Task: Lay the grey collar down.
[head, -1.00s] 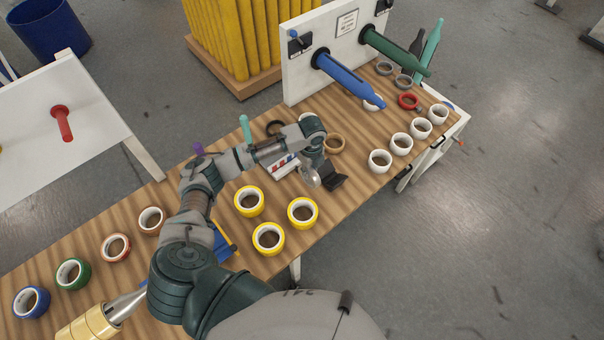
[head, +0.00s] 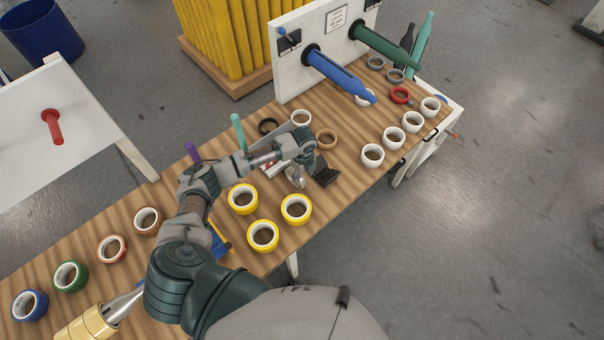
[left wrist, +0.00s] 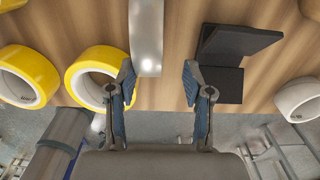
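I cannot tell which is the grey collar. My left gripper (left wrist: 157,84) is open, its blue-padded fingers wide apart with nothing gripped. In the head view its fingers are mostly hidden by the arm. A shiny metal piece (left wrist: 146,38) lies beyond the fingers, nearer the left finger; it also shows below the wrist in the head view (head: 297,177). My right gripper is out of view.
A black angled block (left wrist: 235,55) stands beside the metal piece. Yellow tape rolls (head: 263,236) lie in front, and white rolls (head: 372,155) to the right. A blue peg (head: 340,74) and green peg (head: 385,45) project from a white board (head: 290,75).

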